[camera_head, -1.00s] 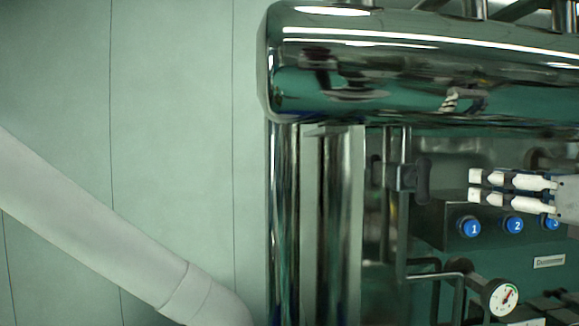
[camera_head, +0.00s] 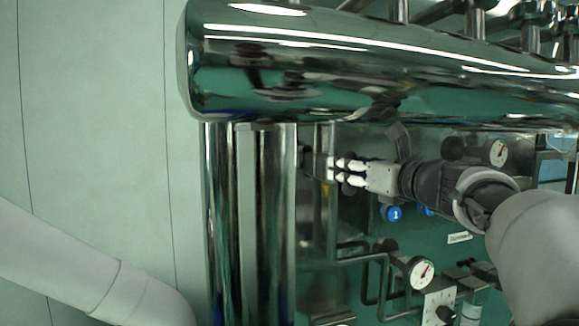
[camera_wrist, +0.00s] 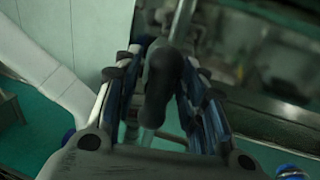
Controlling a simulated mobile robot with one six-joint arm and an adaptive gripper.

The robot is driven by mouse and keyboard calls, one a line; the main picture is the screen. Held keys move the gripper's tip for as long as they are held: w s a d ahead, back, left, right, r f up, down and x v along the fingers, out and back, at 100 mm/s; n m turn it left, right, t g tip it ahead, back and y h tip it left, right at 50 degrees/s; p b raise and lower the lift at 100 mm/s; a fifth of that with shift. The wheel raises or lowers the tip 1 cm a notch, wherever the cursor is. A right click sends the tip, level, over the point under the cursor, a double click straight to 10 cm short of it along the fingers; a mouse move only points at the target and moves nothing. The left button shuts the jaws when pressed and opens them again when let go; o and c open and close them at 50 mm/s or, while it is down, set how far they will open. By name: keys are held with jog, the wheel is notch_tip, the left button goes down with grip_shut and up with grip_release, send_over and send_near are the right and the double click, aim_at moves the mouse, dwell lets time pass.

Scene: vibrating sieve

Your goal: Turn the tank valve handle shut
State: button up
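The tank valve (camera_head: 316,166) sits on a vertical pipe beside the wide steel columns in the head view. Its dark handle is mostly hidden there by my gripper (camera_head: 340,171). In the wrist view the dark, rounded handle (camera_wrist: 162,80) stands between the fingers of my gripper (camera_wrist: 160,95). The fingers are spread to either side of it, and gaps seem to show along both sides. I cannot tell whether either finger touches it.
A large polished tank (camera_head: 360,60) runs across the top, close above my arm. A blue button (camera_head: 393,213) marked 1 lies just below my gripper. A pressure gauge (camera_head: 421,272) and bent pipes stand lower down. Pale wall panels (camera_head: 90,130) fill the left.

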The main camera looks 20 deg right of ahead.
jog(key=shift+c, duration=0.4)
grip_shut()
dwell(0.4)
jog(key=n, duration=0.4)
jog(key=shift+a+f+g+b, duration=0.1)
jog(key=shift+a+g+b, duration=0.1)
jog(key=shift+g+b, duration=0.2)
jog(key=n, duration=0.2)
jog(key=n+h+b, duration=0.1)
jog(key=n, duration=0.1)
jog(key=shift+a+f+g, duration=0.15)
jog(key=shift+g, duration=0.15)
jog(key=n+b, duration=0.1)
jog(key=n, duration=0.1)
jog(key=n+h+b, duration=0.1)
jog(key=n, duration=0.2)
jog(key=shift+a+f+h, duration=0.1)
jog(key=shift+f+h, duration=0.1)
jog(key=shift+h, duration=0.1)
jog(key=shift+n+h+b, duration=0.4)
jog(key=shift+n+b, duration=0.25)
jog(key=shift+n, duration=0.75)
